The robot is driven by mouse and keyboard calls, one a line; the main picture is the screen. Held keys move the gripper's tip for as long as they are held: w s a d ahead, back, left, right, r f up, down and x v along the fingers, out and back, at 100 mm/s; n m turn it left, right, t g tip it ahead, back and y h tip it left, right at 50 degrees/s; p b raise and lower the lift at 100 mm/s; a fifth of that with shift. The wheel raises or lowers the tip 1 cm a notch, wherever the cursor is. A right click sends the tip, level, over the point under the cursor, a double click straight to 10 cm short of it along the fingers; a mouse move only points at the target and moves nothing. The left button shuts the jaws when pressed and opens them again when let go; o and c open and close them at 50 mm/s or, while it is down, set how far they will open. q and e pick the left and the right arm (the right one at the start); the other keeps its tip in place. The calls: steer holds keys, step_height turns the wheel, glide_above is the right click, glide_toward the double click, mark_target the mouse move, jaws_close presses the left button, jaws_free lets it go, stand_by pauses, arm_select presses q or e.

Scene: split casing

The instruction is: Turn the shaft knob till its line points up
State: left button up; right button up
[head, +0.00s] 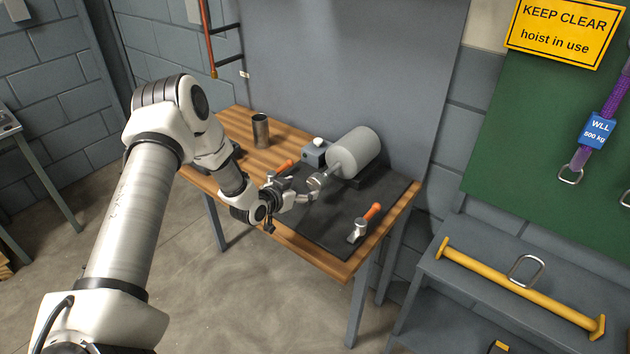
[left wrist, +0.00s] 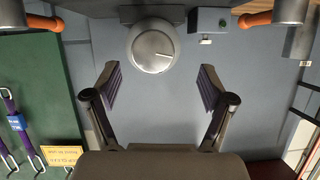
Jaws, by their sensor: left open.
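The shaft knob (head: 315,182) is a round grey metal disc on the shaft of a grey cylindrical casing (head: 354,152) on the table. That view is upside down. My left gripper (head: 306,191) is just in front of the knob in the head view. In the left wrist view its fingers (left wrist: 160,78) are wide apart and empty, with the knob beyond the gap, apparently untouched. My right gripper is not in view.
The wooden table (head: 239,123) carries a dark mat (head: 332,228). A metal cup (head: 260,131) stands at the back left. A grey panel rises behind.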

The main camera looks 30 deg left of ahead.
mark_target(314, 185)
arm_select(q)
steer(key=shift+w+d+r, duration=0.15)
steer(key=shift+w+d, duration=0.6)
steer(key=shift+w, duration=0.05)
steer(key=w+f, duration=0.2)
steer(key=w, duration=0.1)
steer(key=w+a+f+p, duration=0.1)
steer(key=w, duration=0.1)
steer(key=shift+s+d+r, duration=0.2)
steer(key=shift+d+r, duration=0.05)
steer(key=shift+d, duration=0.15)
steer(key=c, duration=1.2)
